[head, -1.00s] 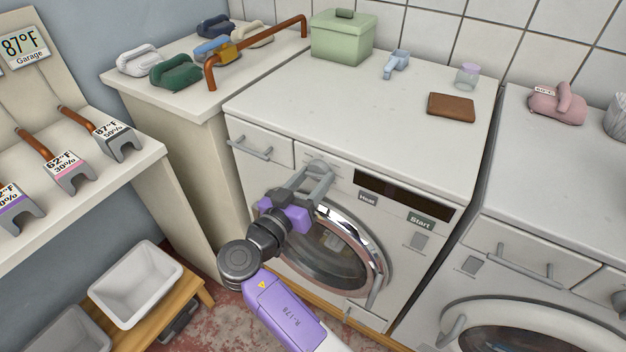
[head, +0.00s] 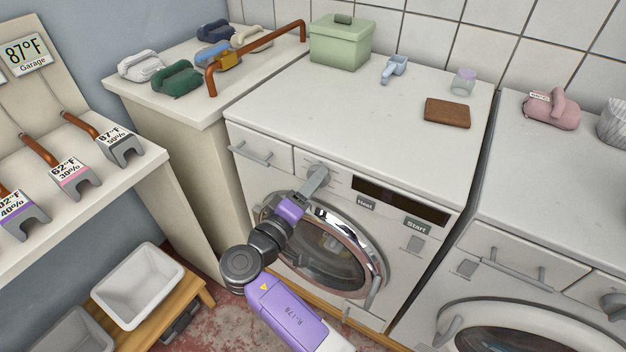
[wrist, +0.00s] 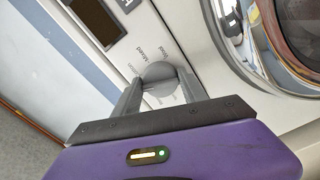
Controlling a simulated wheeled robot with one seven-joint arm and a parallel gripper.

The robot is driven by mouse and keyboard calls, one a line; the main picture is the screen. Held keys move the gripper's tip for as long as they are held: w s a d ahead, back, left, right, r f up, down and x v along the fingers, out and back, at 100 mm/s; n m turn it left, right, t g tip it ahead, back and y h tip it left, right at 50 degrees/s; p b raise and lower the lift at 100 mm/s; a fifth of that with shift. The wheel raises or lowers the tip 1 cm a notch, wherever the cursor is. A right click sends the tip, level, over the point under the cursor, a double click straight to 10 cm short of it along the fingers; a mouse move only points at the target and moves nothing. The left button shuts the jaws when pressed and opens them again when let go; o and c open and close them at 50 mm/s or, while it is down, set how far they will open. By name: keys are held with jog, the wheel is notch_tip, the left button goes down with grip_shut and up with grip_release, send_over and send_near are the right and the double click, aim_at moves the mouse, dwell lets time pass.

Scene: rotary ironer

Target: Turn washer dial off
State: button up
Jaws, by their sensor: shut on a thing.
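The washer dial (head: 319,171) is a round grey knob on the front panel of the white washer (head: 345,120), left of the dark display. My gripper (head: 314,185) is shut on the dial, reaching up to it from below left. In the wrist view the dial (wrist: 158,73) sits between the two grey fingers of my gripper (wrist: 160,88). Printed labels ring the dial; one reads "Wool" and another "Mixed". Which label the dial points to is hard to tell, and part of the ring is hidden by the fingers.
The washer's round door (head: 330,248) lies below the dial, behind my arm. A drawer handle (head: 252,153) sticks out to the left. The Heat button (head: 366,204) and Start button (head: 417,227) are to the right. A second machine (head: 540,230) stands farther right.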

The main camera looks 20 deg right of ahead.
jog(key=shift+n+p, duration=1)
jog(key=shift+n, duration=1)
jog(key=o, duration=1.3)
jog(key=shift+o, duration=0.2)
jog(key=b+v, duration=0.1)
jog(key=v, duration=0.7)
